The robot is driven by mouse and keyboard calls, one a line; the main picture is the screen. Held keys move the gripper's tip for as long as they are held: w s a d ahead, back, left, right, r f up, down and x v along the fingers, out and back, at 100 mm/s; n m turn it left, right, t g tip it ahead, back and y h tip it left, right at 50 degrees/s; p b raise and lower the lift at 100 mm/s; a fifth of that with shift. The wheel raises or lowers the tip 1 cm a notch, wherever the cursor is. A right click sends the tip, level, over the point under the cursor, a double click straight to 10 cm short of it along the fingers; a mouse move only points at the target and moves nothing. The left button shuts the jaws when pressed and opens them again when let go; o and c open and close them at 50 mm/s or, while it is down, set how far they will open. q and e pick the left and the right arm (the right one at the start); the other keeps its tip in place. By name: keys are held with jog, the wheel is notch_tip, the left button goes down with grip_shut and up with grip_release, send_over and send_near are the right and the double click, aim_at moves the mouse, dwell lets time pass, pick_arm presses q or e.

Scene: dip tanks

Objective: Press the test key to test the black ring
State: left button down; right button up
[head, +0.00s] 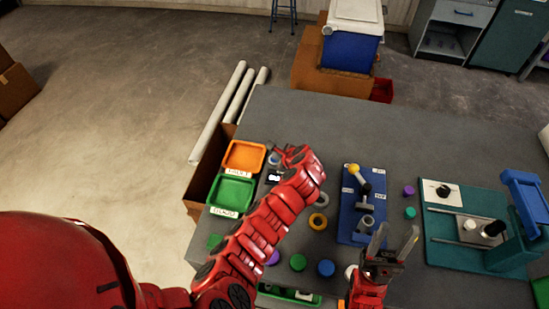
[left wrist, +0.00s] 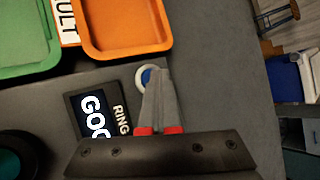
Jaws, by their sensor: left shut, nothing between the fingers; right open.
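The test key is a blue button in a white collar (left wrist: 146,77), also visible in the head view (head: 274,159). My left gripper (head: 281,151) is shut and empty; its fingertips (left wrist: 160,74) overlap the key's right side in the left wrist view. I cannot tell whether they touch it. A dark display (left wrist: 95,116) beside the key shows "RING" and "GOO", the rest cut off. A black ring-shaped thing around a teal centre (left wrist: 20,157) shows at that view's lower left, partly cut off. My right gripper (head: 396,236) is open near the blue stand.
An orange tray (head: 244,155) and a green tray (head: 232,193) stand at the bench's left edge. A blue stand with a lever (head: 352,225) and a teal fixture (head: 455,253) are to the right. Several coloured caps and rings lie between. The bench's far part is clear.

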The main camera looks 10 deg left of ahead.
pick_arm(q)
jog(key=shift+r+p, duration=0.45)
jog(key=shift+r, duration=0.35)
jog(key=shift+r+p, duration=1.6)
jog(key=shift+r, duration=0.9)
jog(key=shift+f, duration=0.1)
